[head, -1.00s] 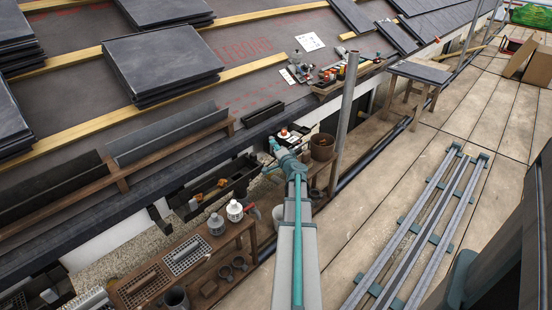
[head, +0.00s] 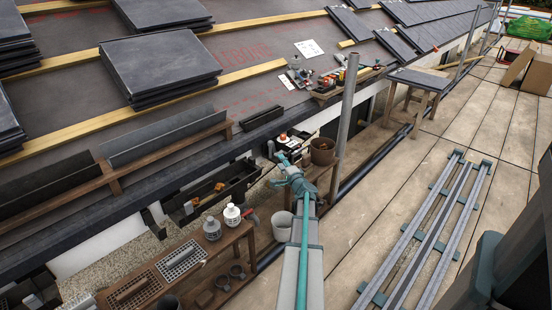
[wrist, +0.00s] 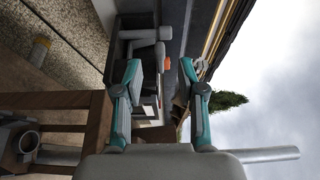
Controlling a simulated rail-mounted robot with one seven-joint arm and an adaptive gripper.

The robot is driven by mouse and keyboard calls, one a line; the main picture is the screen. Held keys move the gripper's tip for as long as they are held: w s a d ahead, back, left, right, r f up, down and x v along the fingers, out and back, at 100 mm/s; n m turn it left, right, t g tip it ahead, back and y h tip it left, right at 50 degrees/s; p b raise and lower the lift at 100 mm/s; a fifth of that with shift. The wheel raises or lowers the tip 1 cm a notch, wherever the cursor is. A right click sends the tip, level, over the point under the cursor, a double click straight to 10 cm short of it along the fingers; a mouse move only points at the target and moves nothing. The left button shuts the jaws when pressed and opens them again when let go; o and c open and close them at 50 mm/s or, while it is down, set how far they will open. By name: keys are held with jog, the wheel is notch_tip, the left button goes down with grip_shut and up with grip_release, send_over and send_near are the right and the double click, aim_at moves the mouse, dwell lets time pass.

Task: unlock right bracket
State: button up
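My gripper (head: 281,156) is at the eave, at the right end of the dark gutter trough (head: 236,174) in the head view. In the wrist view my gripper (wrist: 161,66) has its two teal fingers spread, with nothing held between them. Beyond the fingertips is a grey fitting (wrist: 146,36) with a small orange part (wrist: 167,62), apart from the fingers. It may be the right bracket; I cannot tell whether it is locked. In the head view, a white piece with red (head: 292,137) shows just beyond the gripper, and its details are too small to read.
A wooden bench (head: 205,248) with a white bottle (head: 232,215) and a grey bottle stands left of my arm. A pot (head: 323,151) and an upright metal pole (head: 346,112) stand close on the right. Long rails (head: 430,235) lie on the deck.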

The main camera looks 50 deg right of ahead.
aim_at(276, 154)
jog(key=b+x, duration=0.1)
jog(key=x, duration=0.5)
jog(key=shift+w+d, duration=0.1)
jog(key=shift+w, duration=0.05)
grip_shut()
